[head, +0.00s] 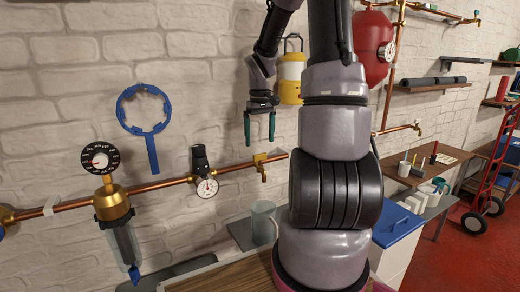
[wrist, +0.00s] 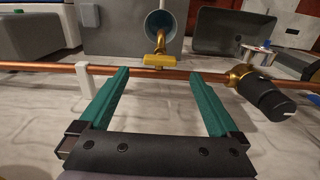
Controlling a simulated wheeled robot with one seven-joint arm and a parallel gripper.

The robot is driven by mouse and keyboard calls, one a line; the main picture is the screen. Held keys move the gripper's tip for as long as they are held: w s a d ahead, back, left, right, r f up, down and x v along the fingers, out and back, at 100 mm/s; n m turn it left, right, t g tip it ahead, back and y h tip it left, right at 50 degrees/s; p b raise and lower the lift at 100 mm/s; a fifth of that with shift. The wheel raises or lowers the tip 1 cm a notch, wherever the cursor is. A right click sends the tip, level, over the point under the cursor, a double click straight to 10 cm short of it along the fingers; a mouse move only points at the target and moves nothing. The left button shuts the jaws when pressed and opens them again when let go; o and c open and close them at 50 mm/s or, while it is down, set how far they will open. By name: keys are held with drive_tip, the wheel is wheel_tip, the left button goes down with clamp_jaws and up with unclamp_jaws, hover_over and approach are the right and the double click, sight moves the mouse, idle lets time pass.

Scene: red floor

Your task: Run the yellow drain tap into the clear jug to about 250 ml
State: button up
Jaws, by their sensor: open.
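The yellow drain tap (head: 261,165) sits on the copper pipe along the wall. In the wrist view its yellow handle (wrist: 157,61) lies along the pipe, with the brass spout beyond it. The clear jug (head: 264,222) stands upright below the tap. In the wrist view the jug (wrist: 151,20) shows its round mouth near the spout's end. No stream shows, and I cannot tell any water level. My gripper (head: 259,138) points down above the tap, open and empty. In the wrist view the green fingers of my gripper (wrist: 159,72) are spread either side of the tap handle, short of it.
The copper pipe (head: 155,186) also carries a black-capped valve with a gauge (head: 207,188), left of the tap. A filter housing (head: 112,205) with a dial is further left. A blue ring wrench (head: 144,118) and yellow lantern (head: 290,78) hang on the wall.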

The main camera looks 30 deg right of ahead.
drive_tip(key=shift+r, duration=2.6)
drive_tip(key=s+a+r+m+t+y, duration=0.1)
drive_tip(key=s+a+r+m+t, duration=0.1)
drive_tip(key=s+a+r, duration=0.4)
drive_tip(key=s+a+r+m+t+y, duration=0.1)
drive_tip(key=s+a+r+t, duration=0.4)
drive_tip(key=s, duration=0.8)
wheel_tip(320, 180, up, 4)
drive_tip(key=a+m, duration=0.1)
drive_tip(key=a, duration=0.1)
drive_tip(key=shift+s+a+r, duration=0.15)
drive_tip(key=shift+a, duration=0.15)
